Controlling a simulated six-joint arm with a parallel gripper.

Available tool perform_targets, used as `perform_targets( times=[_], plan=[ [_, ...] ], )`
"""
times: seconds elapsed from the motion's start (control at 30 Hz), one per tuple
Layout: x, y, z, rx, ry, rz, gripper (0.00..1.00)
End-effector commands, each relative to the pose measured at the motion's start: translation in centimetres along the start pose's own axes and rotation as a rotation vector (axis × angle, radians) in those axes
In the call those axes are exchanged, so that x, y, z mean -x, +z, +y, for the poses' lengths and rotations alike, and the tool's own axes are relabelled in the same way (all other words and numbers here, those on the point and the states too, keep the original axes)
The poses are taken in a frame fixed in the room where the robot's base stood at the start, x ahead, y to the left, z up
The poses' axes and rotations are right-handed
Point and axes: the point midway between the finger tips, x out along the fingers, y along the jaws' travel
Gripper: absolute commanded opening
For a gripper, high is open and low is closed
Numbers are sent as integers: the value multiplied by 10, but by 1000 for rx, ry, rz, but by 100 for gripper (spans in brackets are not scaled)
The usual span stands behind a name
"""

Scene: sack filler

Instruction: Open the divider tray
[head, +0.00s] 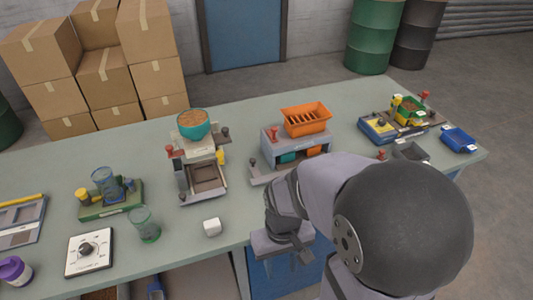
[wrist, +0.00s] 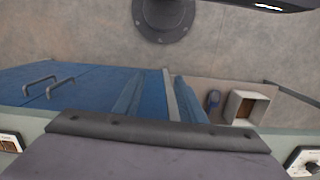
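An orange tray with dark slots between dividers (head: 306,120) sits on top of a grey stand (head: 290,148) at the bench's middle back; I take it as the divider tray. Teal and orange parts show in the stand's front openings. A red knob stands by the stand, and a grey part with a dark knob (head: 253,163) sticks out at its left. My gripper (head: 296,258) is near the bench's front edge, apart from the stand and nearer the camera. The tray is not in the wrist view.
A grey station with a teal bowl (head: 193,125) stands left of the stand. A white block (head: 212,227) lies near the front edge. A blue tray (head: 458,140) is at the far right. Below the bench are a blue cabinet (wrist: 70,85) and a white box (wrist: 246,107).

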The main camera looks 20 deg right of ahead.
Motion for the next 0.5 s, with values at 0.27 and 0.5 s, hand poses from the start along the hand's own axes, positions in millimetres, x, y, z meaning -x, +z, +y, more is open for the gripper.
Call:
perform_targets(
  times=[0.27,0.5],
  plan=[
    [-9,-39,20,-110,-25,-112,37],
    [-3,-169,40,-170,-76,34,37]
  ],
)
